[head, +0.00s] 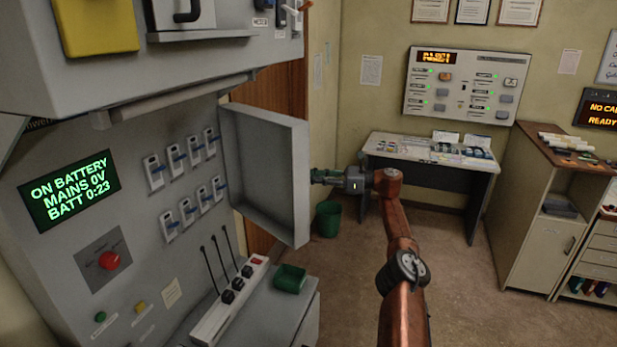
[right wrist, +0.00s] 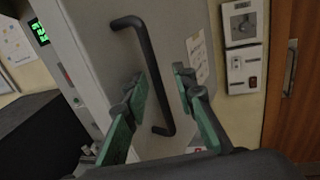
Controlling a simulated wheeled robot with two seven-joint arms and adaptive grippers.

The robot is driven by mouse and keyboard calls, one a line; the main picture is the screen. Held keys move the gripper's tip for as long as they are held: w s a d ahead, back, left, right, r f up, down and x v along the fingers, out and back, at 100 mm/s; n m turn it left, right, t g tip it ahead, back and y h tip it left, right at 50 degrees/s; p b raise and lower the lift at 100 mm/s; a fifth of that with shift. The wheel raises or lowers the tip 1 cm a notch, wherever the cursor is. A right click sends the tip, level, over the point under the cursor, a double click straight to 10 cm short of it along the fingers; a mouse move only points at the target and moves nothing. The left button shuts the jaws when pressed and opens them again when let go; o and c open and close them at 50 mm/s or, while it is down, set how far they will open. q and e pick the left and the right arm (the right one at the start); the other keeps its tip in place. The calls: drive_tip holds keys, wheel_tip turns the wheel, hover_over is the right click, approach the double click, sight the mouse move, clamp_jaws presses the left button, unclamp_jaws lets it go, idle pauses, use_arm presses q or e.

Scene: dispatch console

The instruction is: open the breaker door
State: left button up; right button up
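The grey breaker door (head: 265,175) is swung wide open on the cabinet, and the rows of breaker switches (head: 186,172) behind it are exposed. In the right wrist view the door's outer face (right wrist: 95,50) carries a black bar handle (right wrist: 148,75). My right gripper (head: 318,177) is at the outer side of the door, close to its free edge. In the right wrist view its green fingers (right wrist: 160,85) are spread apart, with the handle showing between and beyond them. Whether a finger touches the handle I cannot tell. My left gripper is not in view.
Below the door stand a power strip (head: 225,300) with black plugs and a small green tray (head: 290,278) on a ledge. A green bin (head: 328,218) stands on the floor behind. A desk (head: 430,180) and a wooden-topped cabinet (head: 545,215) lie further back. The floor between is clear.

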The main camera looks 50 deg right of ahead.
drive_tip(key=v, duration=0.6)
drive_tip(key=shift+d+f, duration=0.1)
